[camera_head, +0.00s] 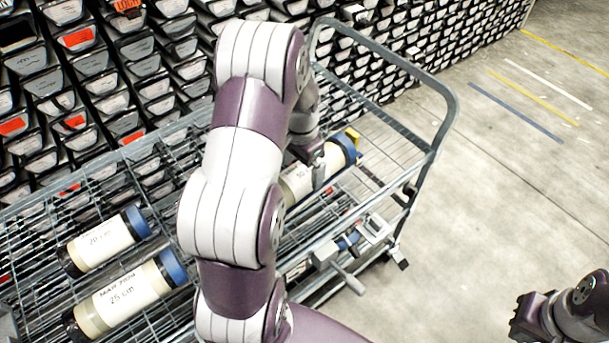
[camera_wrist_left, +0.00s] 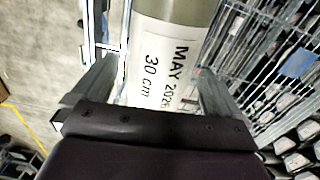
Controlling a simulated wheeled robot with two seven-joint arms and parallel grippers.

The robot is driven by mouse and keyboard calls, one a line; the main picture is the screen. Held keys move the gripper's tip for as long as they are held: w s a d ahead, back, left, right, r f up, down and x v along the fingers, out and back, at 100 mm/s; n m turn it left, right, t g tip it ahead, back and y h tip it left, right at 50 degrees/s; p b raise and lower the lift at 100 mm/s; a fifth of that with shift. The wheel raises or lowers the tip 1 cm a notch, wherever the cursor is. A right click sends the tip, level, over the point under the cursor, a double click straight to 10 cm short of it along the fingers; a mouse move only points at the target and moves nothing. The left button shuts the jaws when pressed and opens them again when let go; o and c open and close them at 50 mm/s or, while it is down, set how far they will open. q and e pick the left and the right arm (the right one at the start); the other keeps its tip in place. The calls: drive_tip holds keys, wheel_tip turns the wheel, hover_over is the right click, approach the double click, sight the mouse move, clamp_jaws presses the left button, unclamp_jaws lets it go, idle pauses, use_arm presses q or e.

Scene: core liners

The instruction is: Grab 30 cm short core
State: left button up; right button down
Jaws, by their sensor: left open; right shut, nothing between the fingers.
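The 30 cm core (camera_head: 298,181) is a pale cylinder with a white label and a blue cap, lying on the trolley's wire shelf, partly hidden behind my left arm. In the left wrist view the core (camera_wrist_left: 168,45) shows "MAY 2026, 30 cm" on its label. My left gripper (camera_head: 318,165) is over this core. In the left wrist view its open fingers (camera_wrist_left: 158,80) stand on either side of the core. My right gripper (camera_head: 521,318) is at the lower right, shut and empty, away from the trolley.
A 20 cm core (camera_head: 100,240) and a 25 cm core (camera_head: 125,297) lie on the left part of the wire trolley (camera_head: 405,150). The trolley's raised end rail (camera_head: 450,105) stands right of the 30 cm core. Racks of bins (camera_head: 150,75) fill the back. The floor at right is clear.

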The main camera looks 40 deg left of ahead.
use_arm(q)
wheel_tip(320, 180, down, 4)
drive_tip(key=shift+f, duration=0.2)
drive_tip(key=shift+w+f, duration=0.15)
drive_tip(key=shift+f, duration=0.1)
drive_tip(key=c, duration=1.5)
drive_tip(key=shift+a+r, duration=0.1)
drive_tip(key=shift+r, duration=0.05)
drive_tip(key=shift+c, duration=1)
drive_tip(key=shift+r, duration=0.1)
